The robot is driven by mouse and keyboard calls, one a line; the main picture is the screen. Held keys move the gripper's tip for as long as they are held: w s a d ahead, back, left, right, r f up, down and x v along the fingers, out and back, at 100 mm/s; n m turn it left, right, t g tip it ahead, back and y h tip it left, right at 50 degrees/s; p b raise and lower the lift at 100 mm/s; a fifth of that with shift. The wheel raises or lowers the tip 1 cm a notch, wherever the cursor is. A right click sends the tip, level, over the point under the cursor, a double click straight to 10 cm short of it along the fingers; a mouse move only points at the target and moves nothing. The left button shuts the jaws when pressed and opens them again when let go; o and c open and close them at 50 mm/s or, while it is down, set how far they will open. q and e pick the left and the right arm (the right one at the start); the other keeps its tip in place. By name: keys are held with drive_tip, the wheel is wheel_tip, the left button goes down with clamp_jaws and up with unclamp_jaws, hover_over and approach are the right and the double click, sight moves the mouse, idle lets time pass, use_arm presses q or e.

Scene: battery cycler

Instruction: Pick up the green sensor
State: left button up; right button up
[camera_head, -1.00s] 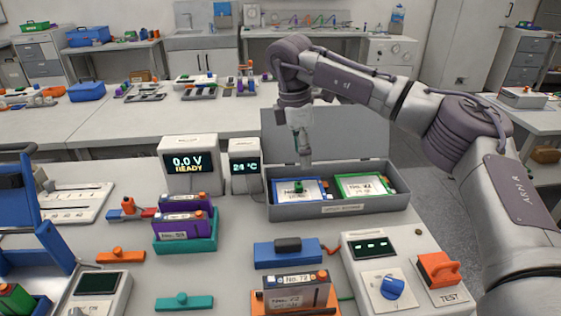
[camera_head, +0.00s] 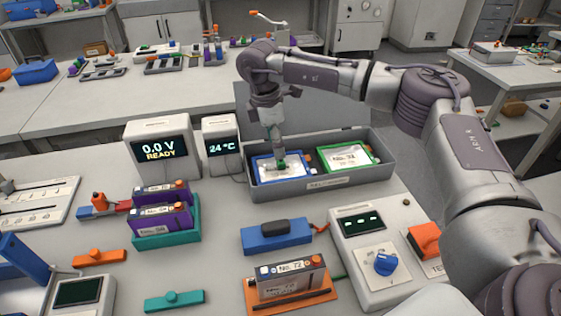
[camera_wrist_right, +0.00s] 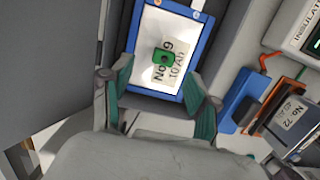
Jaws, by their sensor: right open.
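The green sensor (camera_wrist_right: 163,57) is a small green block with a dark centre. It lies on the white label of a blue-framed battery (camera_wrist_right: 160,90) in the right wrist view. In the head view the blue-framed battery (camera_head: 270,173) is in the left half of a grey tray (camera_head: 330,184), and the sensor (camera_head: 281,166) shows there beside the fingertips. My right gripper (camera_wrist_right: 160,100) is open, its two green-padded fingers spread apart on the near side of the sensor. In the head view my right gripper (camera_head: 278,152) points down over the blue-framed battery. My left gripper is not in view.
A green-framed battery (camera_head: 349,158) fills the right half of the tray. The tray walls and its raised lid stand around the gripper. Voltage (camera_head: 160,150) and temperature (camera_head: 221,146) displays are to the left. A blue block (camera_head: 275,238) and a test box (camera_head: 370,260) are in front.

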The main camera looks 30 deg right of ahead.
sight(281, 160)
drive_tip(key=f, duration=0.1)
drive_tip(key=f+p, duration=0.1)
drive_tip(key=f, duration=0.2)
drive_tip(key=shift+s+d+f, duration=0.2)
drive_tip(key=shift+s+d, duration=0.15)
drive_tip(key=shift+d, duration=0.05)
drive_tip(key=shift+f, duration=0.25)
clamp_jaws()
drive_tip(key=shift+r, duration=0.1)
drive_tip(key=shift+r, duration=0.45)
drive_tip(key=r, duration=0.2)
drive_tip(key=r+b, duration=0.1)
drive_tip(key=shift+s+d+r, duration=0.25)
drive_tip(key=shift+d, duration=0.1)
drive_tip(key=s+d+r+b, duration=0.2)
drive_tip(key=s+d+r, duration=0.4)
drive_tip(key=s+d, duration=0.1)
drive_tip(key=shift+s+d+r, duration=0.25)
drive_tip(key=shift+s+r, duration=0.05)
drive_tip(key=shift+s, duration=0.1)
